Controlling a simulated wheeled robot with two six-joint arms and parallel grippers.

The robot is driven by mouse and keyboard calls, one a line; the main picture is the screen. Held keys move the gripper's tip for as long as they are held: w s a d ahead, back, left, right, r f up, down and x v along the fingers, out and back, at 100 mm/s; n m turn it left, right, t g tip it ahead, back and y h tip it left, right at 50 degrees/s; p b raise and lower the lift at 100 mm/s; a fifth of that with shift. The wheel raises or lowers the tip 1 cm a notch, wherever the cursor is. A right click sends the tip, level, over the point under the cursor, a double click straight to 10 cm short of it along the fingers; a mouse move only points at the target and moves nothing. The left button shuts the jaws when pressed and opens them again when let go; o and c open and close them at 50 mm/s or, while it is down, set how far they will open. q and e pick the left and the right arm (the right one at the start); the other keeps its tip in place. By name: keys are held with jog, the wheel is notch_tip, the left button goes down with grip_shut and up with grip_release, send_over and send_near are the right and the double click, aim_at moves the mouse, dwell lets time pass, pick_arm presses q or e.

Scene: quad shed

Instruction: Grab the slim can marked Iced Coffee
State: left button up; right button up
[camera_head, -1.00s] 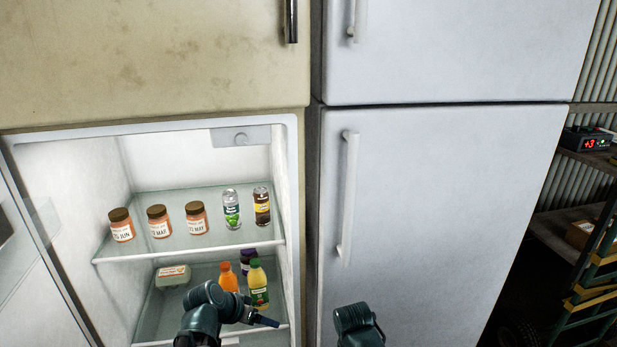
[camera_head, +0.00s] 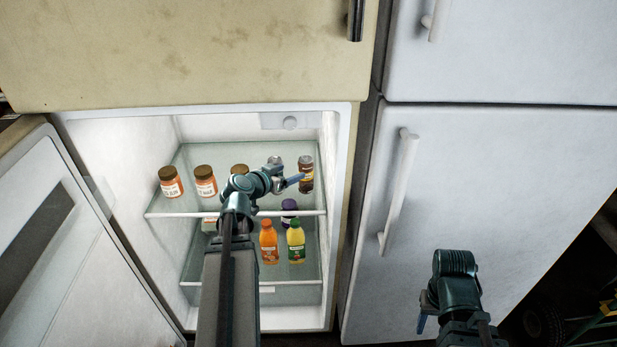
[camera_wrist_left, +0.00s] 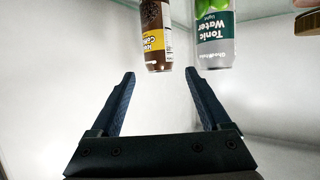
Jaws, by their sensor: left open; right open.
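The slim brown can with a yellow coffee label (camera_head: 307,172) stands at the right end of the fridge's upper shelf. In the left wrist view, which is upside down, the can (camera_wrist_left: 156,32) is just beyond the open fingertips, nearly centred between them and not touched. Its label is partly cut off. My left gripper (camera_head: 296,180) is open and empty over the upper shelf, just left of the can; it also shows in the left wrist view (camera_wrist_left: 160,78). My right gripper (camera_head: 421,322) is open, low in front of the white fridge.
A green and grey tonic water can (camera_wrist_left: 214,40) stands beside the coffee can. Jars (camera_head: 205,181) stand further left on the shelf. The lower shelf holds an orange bottle (camera_head: 268,243) and a yellow-green bottle (camera_head: 296,242). The fridge's right wall is close to the coffee can.

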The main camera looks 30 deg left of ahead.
aim_at(301, 168)
pick_arm(q)
jog(key=b+x, duration=0.1)
jog(key=x, duration=0.4)
jog(key=shift+w, duration=0.1)
jog(key=b+x, duration=0.2)
jog(key=x, duration=0.3)
jog(key=shift+d+f, duration=0.15)
jog(key=shift+f, duration=0.1)
jog(key=shift+r, duration=0.1)
grip_shut()
